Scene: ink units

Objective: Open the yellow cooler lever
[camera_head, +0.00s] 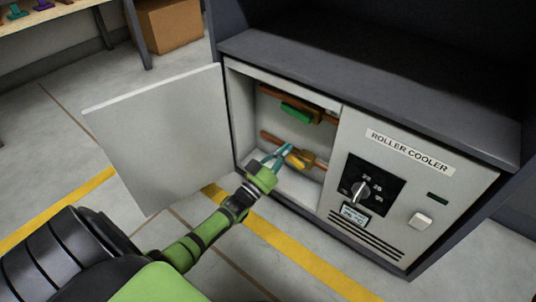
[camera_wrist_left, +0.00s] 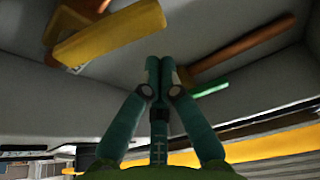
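The yellow cooler lever (camera_head: 299,161) sits on the lower copper pipe inside the open cabinet of the roller cooler. In the left wrist view the yellow lever (camera_wrist_left: 110,32) is a thick bar at the upper left. My left gripper (camera_head: 287,149) reaches into the cabinet opening, its tips close beside the lever. In the left wrist view the fingertips of this gripper (camera_wrist_left: 160,62) are together with nothing between them, and the lever lies to their left. I cannot tell whether they touch it. My right gripper is not in view.
A green lever (camera_head: 297,114) is on the upper copper pipe. The white cabinet door (camera_head: 160,140) is swung open to the left. A control panel with a knob (camera_head: 359,191) and a white switch (camera_head: 420,221) is at the right. A cardboard box (camera_head: 172,25) stands behind.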

